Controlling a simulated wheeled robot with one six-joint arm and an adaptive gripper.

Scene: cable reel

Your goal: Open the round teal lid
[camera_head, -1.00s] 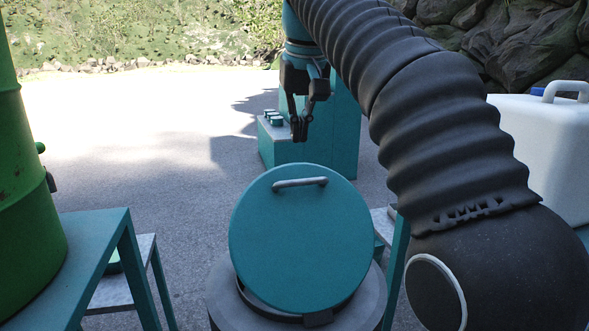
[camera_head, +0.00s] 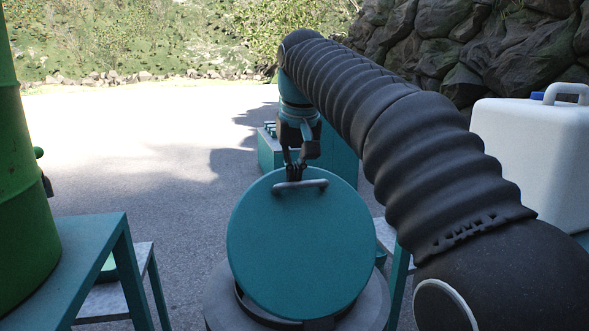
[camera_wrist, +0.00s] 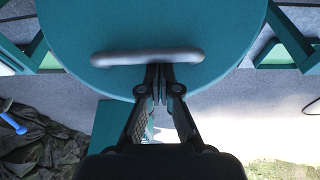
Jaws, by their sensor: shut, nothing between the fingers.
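The round teal lid (camera_head: 298,245) sits tilted on a round grey container (camera_head: 222,300), with its far edge raised and a dark rim showing beneath its near edge. A pale bar handle (camera_head: 312,184) crosses the lid near its far edge. My gripper (camera_head: 294,178) is shut and empty, pointing down at the far side of the handle. In the wrist view, the closed fingertips (camera_wrist: 162,72) lie right beside the middle of the handle (camera_wrist: 130,57). I cannot tell whether they touch it.
A green drum (camera_head: 24,190) and a teal stand (camera_head: 85,245) are at the left. A white jug (camera_head: 530,145) is at the right. A teal box (camera_head: 340,150) stands behind my gripper. Open paved ground (camera_head: 130,140) lies at the back left.

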